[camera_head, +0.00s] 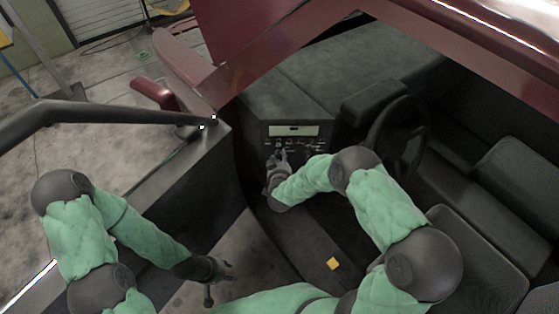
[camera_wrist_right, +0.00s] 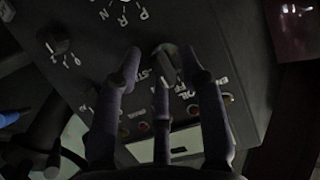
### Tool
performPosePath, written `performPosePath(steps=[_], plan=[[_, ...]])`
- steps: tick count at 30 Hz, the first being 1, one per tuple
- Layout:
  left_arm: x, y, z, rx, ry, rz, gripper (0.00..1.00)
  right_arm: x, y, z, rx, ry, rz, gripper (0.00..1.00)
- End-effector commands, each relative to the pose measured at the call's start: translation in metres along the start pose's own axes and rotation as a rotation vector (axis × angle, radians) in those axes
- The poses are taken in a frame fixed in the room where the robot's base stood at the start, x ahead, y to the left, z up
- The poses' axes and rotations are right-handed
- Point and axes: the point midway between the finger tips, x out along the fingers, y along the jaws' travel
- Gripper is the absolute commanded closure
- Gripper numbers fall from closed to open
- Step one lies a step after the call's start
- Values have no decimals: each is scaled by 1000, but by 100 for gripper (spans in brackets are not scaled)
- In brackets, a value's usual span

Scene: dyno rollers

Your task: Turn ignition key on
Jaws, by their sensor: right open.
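In the head view, a dark dashboard panel (camera_head: 291,141) with small controls is set in the vehicle's console. My right gripper (camera_head: 280,157) is at the panel's lower left. In the right wrist view its fingers (camera_wrist_right: 163,70) are spread open. A dark key-like knob (camera_wrist_right: 166,62) sits between the fingertips, with part of an "ST" label beside it. The fingers partly cover the lettering, and I cannot tell whether they touch the knob. My left gripper (camera_head: 222,270) hangs low by the door opening, away from the panel; its jaw state is unclear.
Another knob (camera_wrist_right: 57,44) with numbers is at the panel's upper left, near "P R N" letters. Small coloured lights (camera_wrist_right: 160,125) lie below. The steering wheel (camera_head: 397,130) stands right of the panel. A dark door (camera_head: 150,190) is at left. A yellow square (camera_head: 333,263) lies low inside.

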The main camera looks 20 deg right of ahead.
Motion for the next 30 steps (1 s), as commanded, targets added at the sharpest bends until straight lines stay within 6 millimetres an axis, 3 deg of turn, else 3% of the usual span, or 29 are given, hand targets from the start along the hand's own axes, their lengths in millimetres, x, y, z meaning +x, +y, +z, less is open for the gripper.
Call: performPosePath(steps=[8,12,13,30], plan=[[0,0,0,0,0,0,60,1,0,0,0,1,0,59],[0,0,0,0,0,0,60,1,0,0,0,1,0,96],[0,0,0,0,0,0,60,1,0,0,0,1,0,100],[14,-5,-1,0,0,0,60,2,1,2,117,1,-48,100]])
